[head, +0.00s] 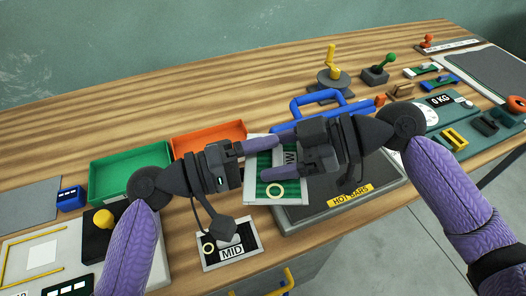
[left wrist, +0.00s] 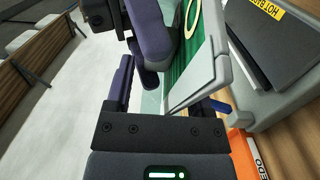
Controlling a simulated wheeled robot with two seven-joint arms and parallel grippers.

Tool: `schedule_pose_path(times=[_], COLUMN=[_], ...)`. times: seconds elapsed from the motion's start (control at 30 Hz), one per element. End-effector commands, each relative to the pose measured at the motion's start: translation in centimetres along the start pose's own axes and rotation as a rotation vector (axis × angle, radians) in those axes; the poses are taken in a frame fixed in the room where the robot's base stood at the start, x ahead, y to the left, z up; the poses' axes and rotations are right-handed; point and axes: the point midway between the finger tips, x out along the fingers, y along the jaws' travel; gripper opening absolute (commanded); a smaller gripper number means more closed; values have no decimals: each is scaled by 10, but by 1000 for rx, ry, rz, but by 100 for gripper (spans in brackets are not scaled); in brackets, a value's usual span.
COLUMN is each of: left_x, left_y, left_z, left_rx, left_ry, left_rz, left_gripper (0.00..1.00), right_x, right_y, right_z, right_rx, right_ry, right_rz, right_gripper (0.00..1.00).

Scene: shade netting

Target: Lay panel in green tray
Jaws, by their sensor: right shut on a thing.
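The panel (head: 264,203), a pale-framed piece with green netting and a cream ring, is held up between my two grippers in the head view; its frame and netting also show in the left wrist view (left wrist: 208,66). My right gripper (head: 284,156) is shut on it, with its fingers partly covering the label. My left gripper (head: 256,160) faces it from the left. In the left wrist view my left fingers (left wrist: 168,100) are spread apart, with the panel's edge near or between them; contact is unclear. The green tray (head: 125,180) is at the left and looks empty.
An orange tray (head: 207,135) adjoins the green tray's right side. A dark board marked HOT BARS (head: 350,190) lies right of the panel. A black MID card (head: 229,243) lies in front. A blue handle (head: 318,107) stands behind my grippers.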

Motion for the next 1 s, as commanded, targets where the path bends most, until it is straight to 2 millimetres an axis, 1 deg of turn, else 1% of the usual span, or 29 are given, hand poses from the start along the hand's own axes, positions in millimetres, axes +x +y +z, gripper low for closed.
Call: schedule_pose_path(times=[0.03,0.07,0.43,0.53,0.57,0.67,0.8,0.9,1.0], left_x=[0,0,0,-5,-9,-30,-67,-90,-106], left_y=[0,0,1,0,0,0,0,0,0], left_z=[0,0,0,0,0,0,0,0,0], left_rx=[0,0,1,1,-1,0,1,1,0], left_ry=[0,0,0,1,1,2,2,1,0], left_rz=[0,1,2,1,1,-2,-3,-1,0], left_gripper=[80,82,82,82,82,82,82,82,82], right_x=[0,0,0,0,0,0,0,0,0], right_y=[0,0,0,0,0,0,0,0,0], right_z=[0,0,1,1,1,1,1,1,1], right_rx=[0,0,1,1,2,2,2,2,2], right_ry=[0,0,-1,-2,-2,-2,-2,-2,-2], right_rz=[0,0,-1,-1,-1,-1,-1,-1,-1], right_gripper=[15,15,15,15,15,15,15,15,15])
